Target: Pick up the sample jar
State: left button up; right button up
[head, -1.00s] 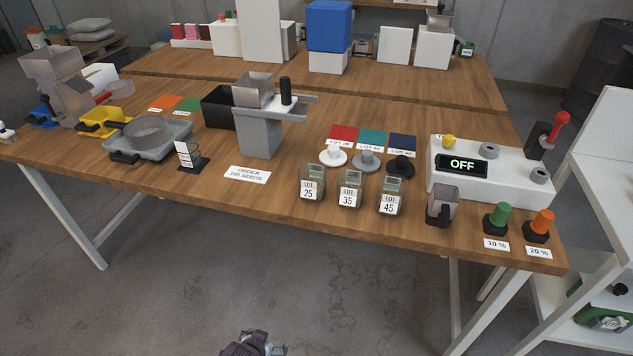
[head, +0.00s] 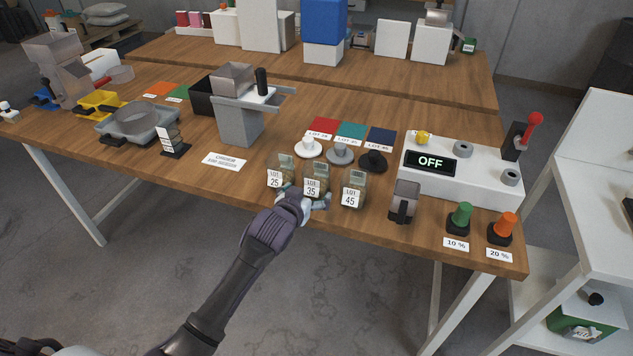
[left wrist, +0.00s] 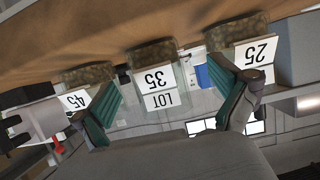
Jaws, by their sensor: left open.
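Three clear square jars with white labels stand in a row near the table's front edge: LOT 25 (head: 284,164), LOT 35 (head: 318,173) and LOT 45 (head: 355,184). The frames do not single out one as the sample jar. My left gripper (head: 307,198) is open and empty, in front of the LOT 35 jar. In the left wrist view, which is upside down, the LOT 35 jar (left wrist: 151,56) stands between and beyond the green-padded fingers (left wrist: 165,82). The LOT 25 (left wrist: 238,29) and LOT 45 (left wrist: 84,76) jars show outside them. My right gripper is not in view.
Behind the jars are white, grey and black lids (head: 341,154) and coloured cards. To the right stand a grey cup (head: 403,203), a white unit reading OFF (head: 462,172) and two knobs, green (head: 460,218) and orange (head: 502,230). A grey hopper stand (head: 239,124) stands behind left.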

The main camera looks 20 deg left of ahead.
aim_at(320, 171)
pick_arm(q)
jog(key=shift+w+d+f, duration=0.1)
jog(key=shift+w+d, duration=0.05)
jog(key=shift+w, duration=0.35)
jog(key=x, duration=0.4)
jog(key=shift+w+d+f, duration=0.2)
jog(key=shift+w+d, duration=0.05)
jog(key=shift+w, duration=0.1)
jog(key=c, duration=1.3)
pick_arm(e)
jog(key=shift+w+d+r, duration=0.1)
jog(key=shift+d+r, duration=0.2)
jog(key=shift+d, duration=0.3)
pick_arm(q)
jog(key=shift+r, duration=0.25)
jog(key=shift+c, duration=0.2)
jog(key=shift+r, duration=1.75)
jog(key=s+d+r, duration=0.2)
jog(key=s+r, duration=0.5)
jog(key=s, duration=0.4)
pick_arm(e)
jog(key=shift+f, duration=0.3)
pick_arm(q)
jog(key=shift+s+d+r, duration=0.1)
jog(key=shift+s+d, duration=0.05)
jog(key=shift+s, duration=0.1)
